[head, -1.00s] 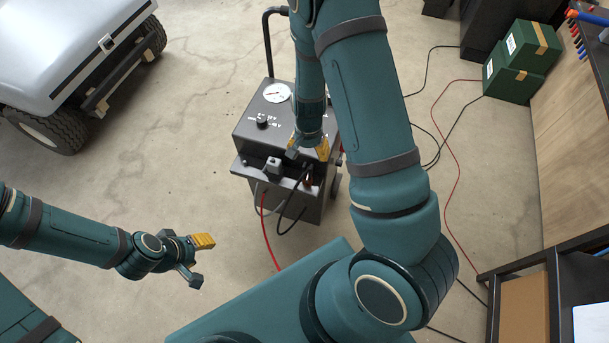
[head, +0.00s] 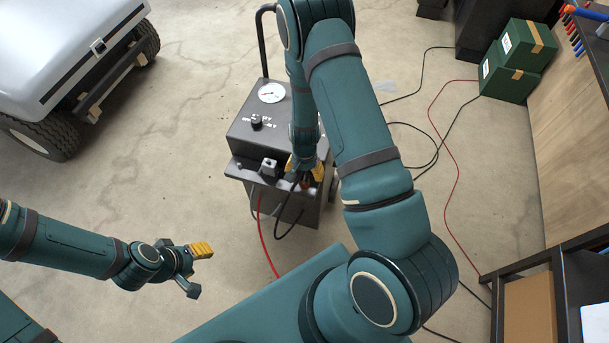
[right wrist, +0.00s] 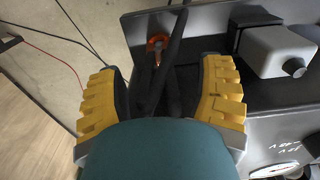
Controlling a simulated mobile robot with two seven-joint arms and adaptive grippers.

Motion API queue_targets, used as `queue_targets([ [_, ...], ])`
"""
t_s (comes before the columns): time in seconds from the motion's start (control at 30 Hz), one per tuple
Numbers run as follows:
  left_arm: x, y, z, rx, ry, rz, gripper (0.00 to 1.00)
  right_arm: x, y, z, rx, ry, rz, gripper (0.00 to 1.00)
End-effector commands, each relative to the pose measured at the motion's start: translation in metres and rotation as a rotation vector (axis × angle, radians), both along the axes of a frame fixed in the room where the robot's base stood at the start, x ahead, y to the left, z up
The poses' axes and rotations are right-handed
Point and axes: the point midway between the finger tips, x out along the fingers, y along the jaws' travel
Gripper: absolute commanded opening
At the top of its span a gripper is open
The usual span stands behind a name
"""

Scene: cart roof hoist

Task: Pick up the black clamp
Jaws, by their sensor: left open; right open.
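The black clamp (right wrist: 168,92) lies at the front ledge of the grey charger cart. In the right wrist view its dark handles and an orange-copper part show between my right fingers, with a black cable crossing it. My right gripper (right wrist: 163,80) is open, its yellow pads on either side of the clamp with gaps. In the head view my right gripper (head: 304,171) points down at the ledge and hides most of the clamp. My left gripper (head: 199,269) is open and empty over the floor at the lower left.
The charger cart (head: 243,135) has a gauge, a knob and a grey block (right wrist: 278,48) beside the clamp. A red cable (head: 265,240) hangs from its front. A white vehicle (head: 50,50) stands at upper left. Green boxes (head: 505,80) and a workbench are at right.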

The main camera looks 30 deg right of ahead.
Motion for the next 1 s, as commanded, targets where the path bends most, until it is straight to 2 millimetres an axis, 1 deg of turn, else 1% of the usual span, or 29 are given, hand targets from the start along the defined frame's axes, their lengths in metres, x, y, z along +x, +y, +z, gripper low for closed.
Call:
queue_targets([
  [0.17, 0.0, 0.0, 0.0, 0.0, -0.001, 0.0, 0.47, 0.0, 0.0, 0.0, 0.0, -0.001, 0.0, 0.67],
  [0.2, 0.0, 0.0, 0.0, 0.0, -0.001, 0.0, 0.47, 0.0, 0.0, 0.0, -0.001, -0.001, 0.0, 0.65],
  [0.27, 0.0, 0.0, 0.0, 0.0, -0.001, 0.0, 0.47, 0.0, 0.0, 0.0, -0.001, -0.001, 0.0, 0.44],
  [0.3, 0.0, 0.0, 0.0, 0.0, -0.001, 0.0, 0.47, 0.0, 0.0, 0.0, 0.0, 0.0, 0.0, 0.3],
  [0.4, 0.0, 0.0, 0.0, 0.0, -0.001, 0.0, 0.47, 0.0, 0.0, 0.0, 0.0, 0.0, 0.0, 0.0],
  [0.83, 0.0, 0.0, 0.001, 0.0, -0.001, 0.0, 0.47, 0.0, 0.0, 0.001, 0.0, 0.0, 0.0, 0.0],
  [0.93, 0.0, 0.0, 0.003, 0.0, 0.0, 0.0, 0.47, 0.0, 0.0, 0.008, 0.0, 0.0, 0.001, 0.0],
  [1.0, 0.0, 0.0, 0.006, 0.0, 0.001, 0.0, 0.47, 0.0, 0.0, 0.018, -0.001, -0.001, 0.001, 0.0],
])
